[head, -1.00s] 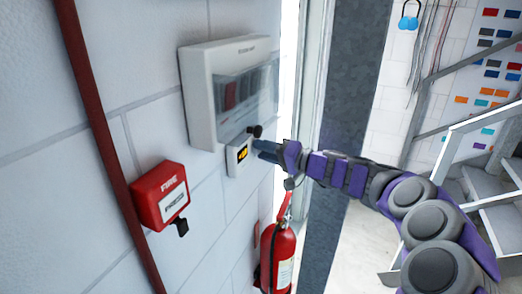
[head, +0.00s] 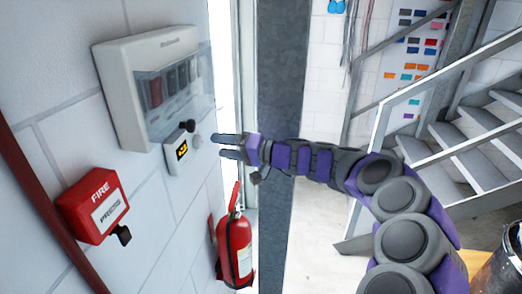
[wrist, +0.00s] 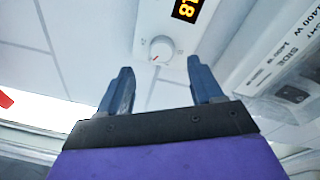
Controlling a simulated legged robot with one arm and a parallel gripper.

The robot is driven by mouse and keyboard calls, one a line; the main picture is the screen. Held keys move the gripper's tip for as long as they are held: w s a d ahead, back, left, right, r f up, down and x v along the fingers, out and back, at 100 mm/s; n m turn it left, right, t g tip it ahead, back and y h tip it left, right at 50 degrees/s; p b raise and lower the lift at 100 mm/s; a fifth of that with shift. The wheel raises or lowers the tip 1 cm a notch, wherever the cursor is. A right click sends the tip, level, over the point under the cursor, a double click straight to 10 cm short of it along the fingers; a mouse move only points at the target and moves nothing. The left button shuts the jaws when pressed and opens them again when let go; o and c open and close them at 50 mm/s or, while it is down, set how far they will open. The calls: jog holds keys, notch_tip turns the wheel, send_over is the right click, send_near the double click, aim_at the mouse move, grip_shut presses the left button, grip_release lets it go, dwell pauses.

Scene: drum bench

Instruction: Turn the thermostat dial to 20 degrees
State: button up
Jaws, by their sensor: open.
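The thermostat is a small white wall unit (head: 173,162) with an amber display (head: 182,150), under a larger white panel. Its round pale dial (head: 197,141) is at the display's right. In the wrist view the white dial (wrist: 161,48) shows a small red mark, near the amber display (wrist: 186,9), which is cut off by the top edge. My gripper (head: 220,146) is open and empty, just right of the dial and apart from it in the picture. In the wrist view the dial appears beyond and between the two fingertips (wrist: 160,75).
The white panel (head: 118,75) with a clear cover and a black knob (head: 188,125) sit just above. A red fire call box (head: 90,203) is lower left. A red extinguisher (head: 236,250) stands below my gripper. Metal stairs (head: 470,150) rise at right.

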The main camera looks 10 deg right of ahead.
jog(key=v, duration=1.2)
jog(key=shift+d+p, duration=0.3)
jog(key=shift+p, duration=0.05)
jog(key=shift+w+d, duration=0.1)
jog(key=shift+d, duration=0.05)
